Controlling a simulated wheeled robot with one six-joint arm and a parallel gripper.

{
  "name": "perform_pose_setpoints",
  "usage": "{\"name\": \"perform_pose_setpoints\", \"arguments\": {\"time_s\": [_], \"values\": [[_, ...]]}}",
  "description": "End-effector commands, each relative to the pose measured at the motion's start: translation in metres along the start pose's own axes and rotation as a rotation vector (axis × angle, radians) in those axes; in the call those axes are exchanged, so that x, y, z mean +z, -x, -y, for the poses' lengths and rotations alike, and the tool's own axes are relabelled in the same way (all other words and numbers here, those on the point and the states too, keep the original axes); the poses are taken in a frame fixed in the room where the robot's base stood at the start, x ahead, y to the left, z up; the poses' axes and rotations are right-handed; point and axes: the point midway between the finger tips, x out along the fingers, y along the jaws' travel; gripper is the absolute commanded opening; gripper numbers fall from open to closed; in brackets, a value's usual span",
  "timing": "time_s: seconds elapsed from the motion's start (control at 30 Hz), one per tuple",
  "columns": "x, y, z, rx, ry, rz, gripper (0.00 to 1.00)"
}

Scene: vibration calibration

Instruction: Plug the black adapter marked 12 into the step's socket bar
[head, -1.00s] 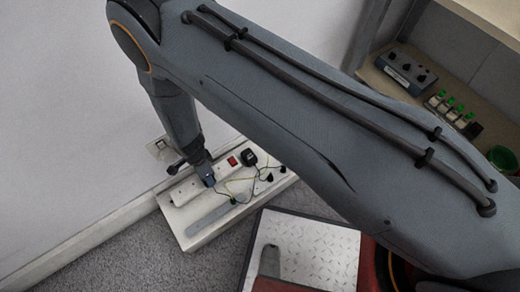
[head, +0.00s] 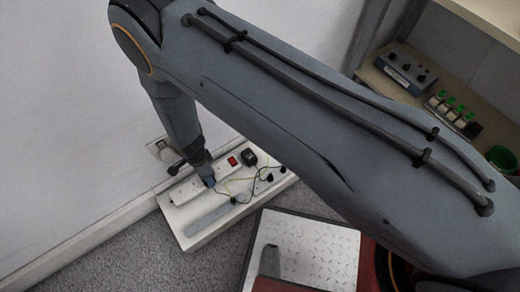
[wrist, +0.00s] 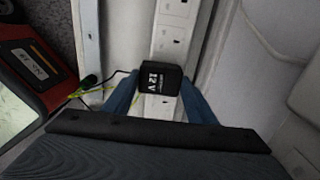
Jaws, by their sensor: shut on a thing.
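The black adapter marked 12 V (wrist: 161,79) is between the two blue fingers of my gripper (wrist: 160,84) in the wrist view, its marked face toward the camera. My gripper is shut on it. The white socket bar (wrist: 173,42) runs beneath and beyond the adapter, with sockets showing on both sides of it. Its prongs are hidden, so I cannot tell whether they are in a socket. In the head view my gripper (head: 209,183) points down at the socket bar (head: 184,191) on the white step (head: 201,239); the held adapter is hard to make out there.
Another black adapter (head: 249,158) stands on the bar beyond a red switch (head: 232,161). Thin dark and yellow-green leads lie loose across the step. The wall (head: 70,120) is close behind. A shelf with a grey control box (head: 404,68) stands at right.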

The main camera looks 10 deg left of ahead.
Motion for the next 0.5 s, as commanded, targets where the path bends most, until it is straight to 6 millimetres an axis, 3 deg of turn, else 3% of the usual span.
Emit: {"name": "perform_pose_setpoints", "arguments": {"time_s": [0.4,0.43,0.5], "values": [[-0.0006,-0.0018,-0.0009,0.002,0.000,-0.001,0.30],[-0.0006,-0.0018,-0.0009,0.002,0.000,-0.001,0.55],[-0.0005,-0.0017,-0.0008,0.002,0.000,0.000,0.66]]}}
